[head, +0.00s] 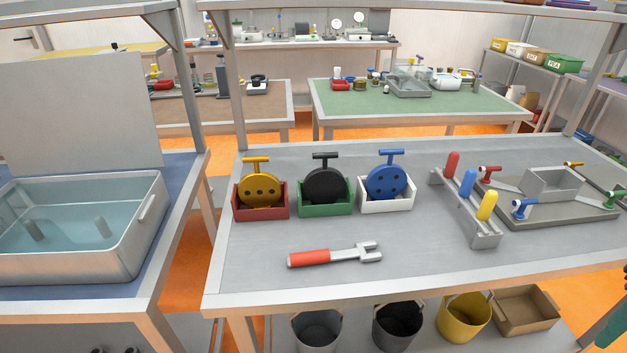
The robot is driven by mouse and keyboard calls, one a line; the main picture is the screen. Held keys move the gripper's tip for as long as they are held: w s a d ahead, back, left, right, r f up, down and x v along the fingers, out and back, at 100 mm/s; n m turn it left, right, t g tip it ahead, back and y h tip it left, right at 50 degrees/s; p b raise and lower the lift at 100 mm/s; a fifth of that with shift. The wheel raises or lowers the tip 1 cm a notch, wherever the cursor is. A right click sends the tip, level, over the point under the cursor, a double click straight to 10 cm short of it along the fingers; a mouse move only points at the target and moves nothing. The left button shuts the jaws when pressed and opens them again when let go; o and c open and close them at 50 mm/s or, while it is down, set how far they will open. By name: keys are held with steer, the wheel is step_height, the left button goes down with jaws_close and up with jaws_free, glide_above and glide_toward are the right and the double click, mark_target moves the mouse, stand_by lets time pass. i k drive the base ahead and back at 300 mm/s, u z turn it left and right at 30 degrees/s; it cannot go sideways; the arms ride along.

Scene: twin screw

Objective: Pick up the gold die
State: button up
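The gold die (260,191) is a round gold disc with dark holes in its face and a T-shaped handle on top. It stands upright in a small red open box (262,213) at the left of the grey workbench. The lower part of the disc is hidden by the box's front wall. My gripper is not in view.
A black die (324,187) stands in a green box, and a blue die (387,181) in a white box, to the right. A red-handled fork tool (335,255) lies in front. A rack with coloured handles (466,205) stands further right. A water basin (80,230) is left.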

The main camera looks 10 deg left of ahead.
mark_target(257, 189)
steer(key=k, duration=1.25)
steer(key=u, duration=0.7)
steer(key=i, duration=1.3)
steer(key=z, duration=0.15)
